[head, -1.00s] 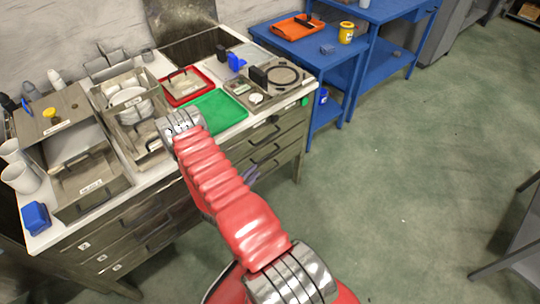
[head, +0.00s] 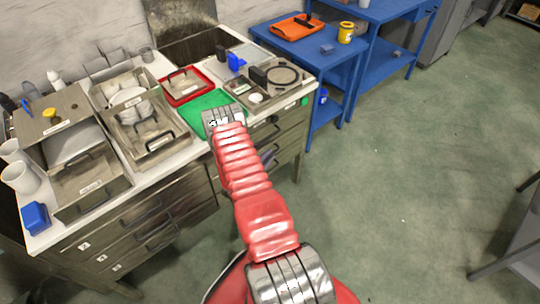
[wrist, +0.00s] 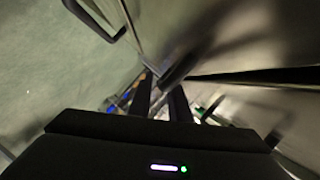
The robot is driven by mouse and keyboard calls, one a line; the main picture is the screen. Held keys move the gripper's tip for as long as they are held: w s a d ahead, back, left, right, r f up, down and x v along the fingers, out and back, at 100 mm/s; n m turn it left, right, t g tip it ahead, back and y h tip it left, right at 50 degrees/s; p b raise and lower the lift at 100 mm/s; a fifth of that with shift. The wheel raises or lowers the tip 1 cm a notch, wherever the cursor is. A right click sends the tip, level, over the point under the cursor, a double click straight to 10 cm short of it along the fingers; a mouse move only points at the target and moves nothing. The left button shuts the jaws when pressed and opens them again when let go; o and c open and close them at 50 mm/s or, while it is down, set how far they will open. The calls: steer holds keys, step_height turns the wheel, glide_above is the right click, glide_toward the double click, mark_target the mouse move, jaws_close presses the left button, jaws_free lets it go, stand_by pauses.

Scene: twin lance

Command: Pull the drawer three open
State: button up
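The drawer cabinet (head: 130,235) stands under the white counter in the head view. Its left column has stacked drawer fronts with dark bar handles and small number labels. The lowest label (head: 116,267) looks like a 3, but it is too small to read surely. More handled drawers (head: 270,150) are at the right end, partly behind my arm. My gripper is hidden behind my red arm in the head view. In the wrist view my gripper (wrist: 160,92) shows two dark fingers with a gap between them. A dark handle (wrist: 186,66) lies just beyond the fingertips; I cannot tell whether they touch it.
The counter carries open trays, a green mat (head: 200,104), a red tray (head: 186,84) and white cups (head: 20,178). A blue table (head: 330,60) stands to the right of the cabinet. The green floor (head: 400,170) is clear there.

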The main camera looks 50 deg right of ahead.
steer(key=shift+d+f, duration=0.1)
steer(key=shift+d, duration=0.3)
steer(key=shift+c, duration=0.2)
jaws_close()
steer(key=shift+f, duration=0.1)
